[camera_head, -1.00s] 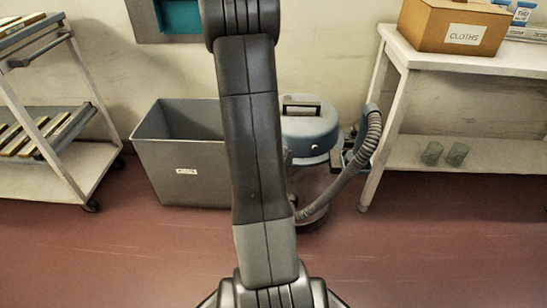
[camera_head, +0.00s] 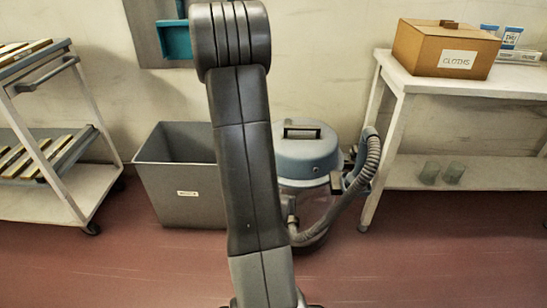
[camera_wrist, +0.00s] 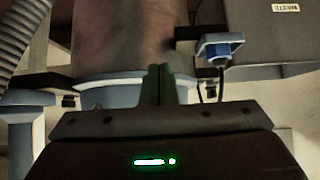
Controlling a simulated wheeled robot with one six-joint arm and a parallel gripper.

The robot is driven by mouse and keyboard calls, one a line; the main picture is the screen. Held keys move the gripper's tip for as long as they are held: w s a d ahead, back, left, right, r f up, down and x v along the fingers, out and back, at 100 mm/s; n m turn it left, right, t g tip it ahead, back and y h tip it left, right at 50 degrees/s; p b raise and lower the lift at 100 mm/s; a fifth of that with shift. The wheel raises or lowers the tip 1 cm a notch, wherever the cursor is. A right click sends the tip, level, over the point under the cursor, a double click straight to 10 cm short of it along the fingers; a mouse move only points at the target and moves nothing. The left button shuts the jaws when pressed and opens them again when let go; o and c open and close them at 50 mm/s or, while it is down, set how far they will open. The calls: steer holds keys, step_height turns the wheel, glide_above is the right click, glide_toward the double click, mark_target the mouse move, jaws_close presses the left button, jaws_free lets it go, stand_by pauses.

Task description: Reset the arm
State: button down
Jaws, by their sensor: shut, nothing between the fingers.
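My gripper (camera_wrist: 160,85) shows in the wrist view, its two dark green fingers together with nothing between them. Beyond the fingers is the body of a vacuum cleaner (camera_wrist: 125,45); I cannot tell how far off it is. In the head view, my arm (camera_head: 245,170) rises through the middle of the picture and leans slightly left. The gripper itself does not show in the head view.
The vacuum cleaner (camera_head: 307,155), with its ribbed hose, stands on the floor behind my arm. Left of it is a grey waste bin (camera_head: 180,205). A trolley (camera_head: 90,190) stands far left; a white table (camera_head: 430,85) at right bears a cloths box (camera_head: 415,47). The front floor looks clear.

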steer(key=w, duration=0.9)
steer(key=shift+w+d+r, duration=0.15)
steer(key=shift+w+d, duration=0.1)
stand_by(0.4)
